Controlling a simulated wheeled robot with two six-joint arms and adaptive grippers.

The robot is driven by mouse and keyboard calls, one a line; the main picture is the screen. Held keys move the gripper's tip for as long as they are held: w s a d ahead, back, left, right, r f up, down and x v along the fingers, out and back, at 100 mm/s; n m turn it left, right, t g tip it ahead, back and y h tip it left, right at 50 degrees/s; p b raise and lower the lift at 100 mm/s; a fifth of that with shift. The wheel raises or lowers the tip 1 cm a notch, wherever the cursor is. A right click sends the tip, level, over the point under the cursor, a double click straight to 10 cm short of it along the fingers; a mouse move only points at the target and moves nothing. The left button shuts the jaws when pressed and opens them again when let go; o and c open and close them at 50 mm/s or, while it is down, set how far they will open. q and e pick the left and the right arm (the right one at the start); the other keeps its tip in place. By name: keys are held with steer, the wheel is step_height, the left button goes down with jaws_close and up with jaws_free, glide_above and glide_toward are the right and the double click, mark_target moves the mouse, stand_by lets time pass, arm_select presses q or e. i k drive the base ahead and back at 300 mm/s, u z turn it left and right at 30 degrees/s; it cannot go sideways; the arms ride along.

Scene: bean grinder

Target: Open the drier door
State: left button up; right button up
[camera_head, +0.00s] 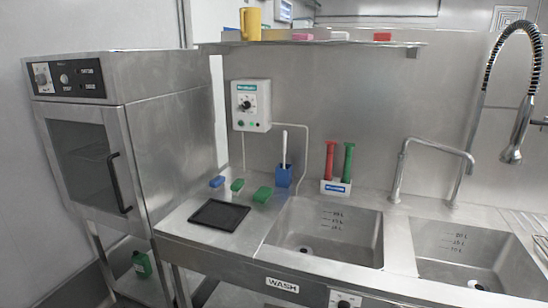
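The drier (150,115) is a steel cabinet at the left, with a control panel (68,78) on its upper front. Its door (75,152) has a dark glass pane and looks shut. A black vertical bar handle (119,183) sits on the door's right side. A wire rack shows dimly through the glass. Neither of my grippers is in the head view, and nothing is touching the handle.
A steel counter with two sinks (328,232) is right of the drier. A black tray (219,215), several brushes and a blue holder (284,177) stand on it. A green bottle (142,264) is below the drier. A shelf (310,43) hangs above.

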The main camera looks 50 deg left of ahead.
mark_target(135, 224)
steer(key=u, duration=3.75)
steer(key=i, duration=1.35)
steer(key=z, duration=2.7)
